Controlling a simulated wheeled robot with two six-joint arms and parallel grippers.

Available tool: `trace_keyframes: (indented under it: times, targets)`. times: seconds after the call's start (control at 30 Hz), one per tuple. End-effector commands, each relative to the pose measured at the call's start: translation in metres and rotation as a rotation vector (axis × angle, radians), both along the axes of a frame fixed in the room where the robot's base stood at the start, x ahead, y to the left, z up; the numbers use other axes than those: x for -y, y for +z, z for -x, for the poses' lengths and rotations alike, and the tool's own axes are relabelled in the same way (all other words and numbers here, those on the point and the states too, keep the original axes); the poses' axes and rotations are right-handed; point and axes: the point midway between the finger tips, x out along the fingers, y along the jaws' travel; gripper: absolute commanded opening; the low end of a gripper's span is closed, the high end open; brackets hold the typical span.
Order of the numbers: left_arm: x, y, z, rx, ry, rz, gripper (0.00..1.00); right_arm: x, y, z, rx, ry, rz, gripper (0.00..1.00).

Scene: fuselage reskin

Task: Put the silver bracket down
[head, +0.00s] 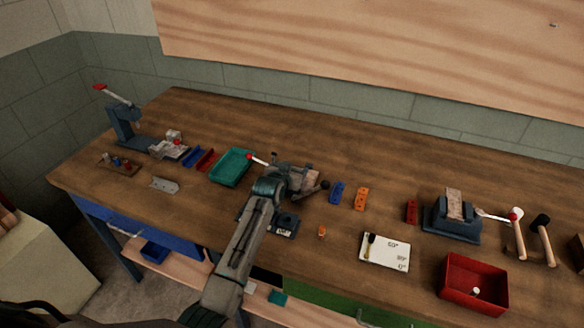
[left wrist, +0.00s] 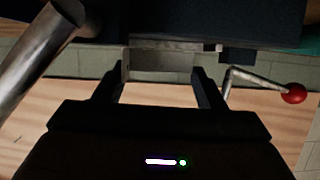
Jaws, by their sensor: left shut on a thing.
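My left gripper (head: 302,180) is over the middle of the bench, at a dark bench tool with a red-knobbed lever (head: 257,158). In the left wrist view its two fingers (left wrist: 160,76) stand on either side of a grey metal piece, which looks like the silver bracket (left wrist: 165,61), and are shut on it. The piece is close against the dark tool body (left wrist: 190,20); I cannot tell whether it touches. In the head view the held piece is mostly hidden by the gripper. Another silver angled piece (head: 165,185) lies on the bench at the left. My right gripper is not in view.
A green tray (head: 231,167) stands left of the tool. Blue (head: 337,192) and orange (head: 361,199) blocks lie to its right. A white card (head: 385,252), a red bin (head: 473,284) and a vise (head: 452,218) are further right. Bare wood (head: 200,215) is free at front left.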

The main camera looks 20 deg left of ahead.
Motion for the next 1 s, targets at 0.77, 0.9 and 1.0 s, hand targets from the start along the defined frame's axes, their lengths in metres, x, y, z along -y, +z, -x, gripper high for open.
trace_keyframes:
  times: [0.77, 0.9, 1.0]
  targets:
    - [0.000, -0.008, 0.000, 0.000, 0.000, 0.000, 0.86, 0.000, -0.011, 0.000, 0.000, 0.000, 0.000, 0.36]
    - [-0.001, 0.000, 0.017, 0.002, 0.000, 0.000, 0.86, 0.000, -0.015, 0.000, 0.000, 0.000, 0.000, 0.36]
    - [-0.002, 0.001, 0.033, 0.001, 0.000, 0.000, 0.86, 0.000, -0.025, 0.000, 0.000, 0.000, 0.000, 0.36]
